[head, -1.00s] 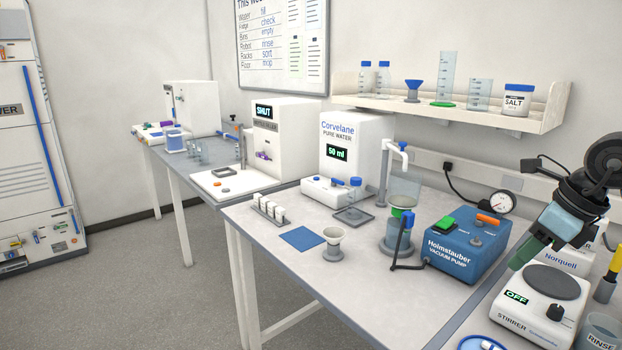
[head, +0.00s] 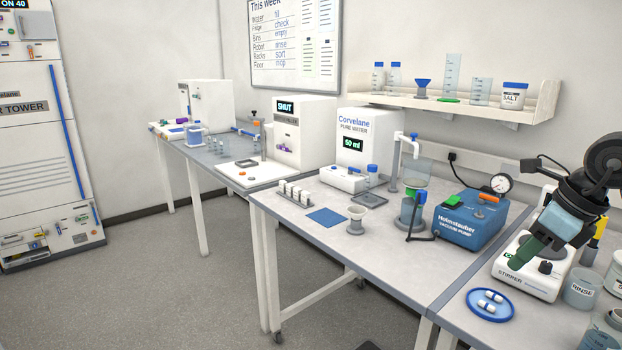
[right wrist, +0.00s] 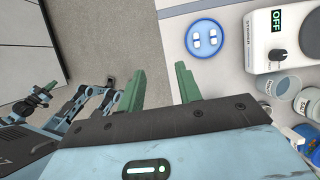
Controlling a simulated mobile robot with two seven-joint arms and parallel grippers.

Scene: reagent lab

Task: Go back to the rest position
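My right gripper (head: 520,258) comes in from the right in the head view, with its green fingers pointing down in front of the stirrer (head: 540,276). In the right wrist view its two green fingers (right wrist: 161,88) stand apart with nothing between them. The stirrer (right wrist: 280,40) and a blue dish with small white-and-blue pieces (right wrist: 204,20) lie to the right of the fingers there. My left gripper is not in the head view. My own arm parts show at the left of the wrist view, where a gripper's state is too small to tell.
The bench carries a vacuum pump (head: 468,220), a water dispenser (head: 362,142) and a blue mat (head: 327,216). The blue dish (head: 510,305) and a rinse beaker (head: 580,290) stand near the stirrer. A shelf (head: 440,104) hangs above. The floor (head: 190,300) in front is clear.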

